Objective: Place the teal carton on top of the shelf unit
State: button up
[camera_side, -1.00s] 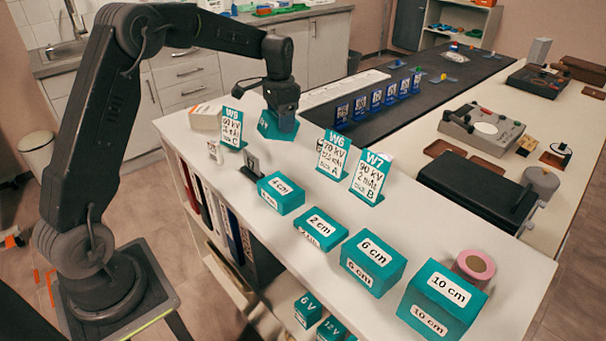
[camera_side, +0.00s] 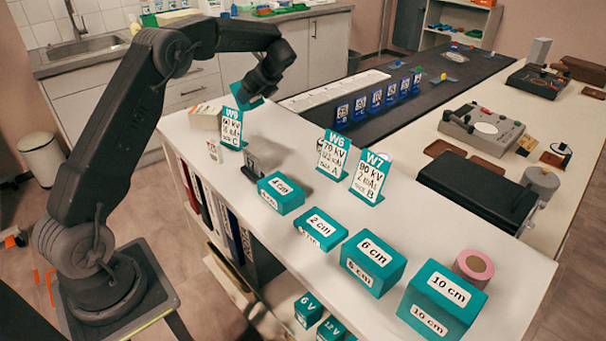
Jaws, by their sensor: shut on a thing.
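My gripper (camera_side: 255,88) is shut on a teal carton (camera_side: 240,93), which is tilted and held up behind the W9 card at the far left end of the shelf unit. The gripper and the W9 card hide part of this carton, and no label on it can be read. The shelf unit (camera_side: 425,235) has a white top. Several other teal cartons stand on it, labelled 4 cm (camera_side: 281,194), 2 cm (camera_side: 320,230), 6 cm (camera_side: 372,262) and 10 cm (camera_side: 440,300).
Teal cards W9 (camera_side: 231,127), W6 (camera_side: 332,155) and W7 (camera_side: 370,178) stand on the top. A white box (camera_side: 205,116) is at its far left and a pink roll (camera_side: 473,266) near the right. Bare top shows between the cards and the right edge.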

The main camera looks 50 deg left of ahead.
jog(key=s+a+r+m+t+y, duration=0.1)
jog(key=s+a+m+t+y, duration=0.3)
jog(key=a+m+t, duration=0.45)
jog(key=shift+n+g, duration=0.75)
jog(key=w+d+f, duration=0.1)
jog(key=w+f, duration=0.1)
jog(key=w, duration=0.1)
jog(key=w+d+f, duration=0.1)
jog(key=w+f, duration=0.1)
jog(key=w, duration=0.1)
jog(key=w+d+f, duration=0.2)
jog(key=w, duration=0.1)
jog(key=shift+w+d+f, duration=0.1)
jog(key=shift+w+f, duration=0.05)
jog(key=shift+f, duration=0.1)
jog(key=shift+w+f, duration=0.1)
jog(key=shift+f, duration=1.95)
jog(key=shift+f, duration=0.1)
jog(key=o, duration=0.9)
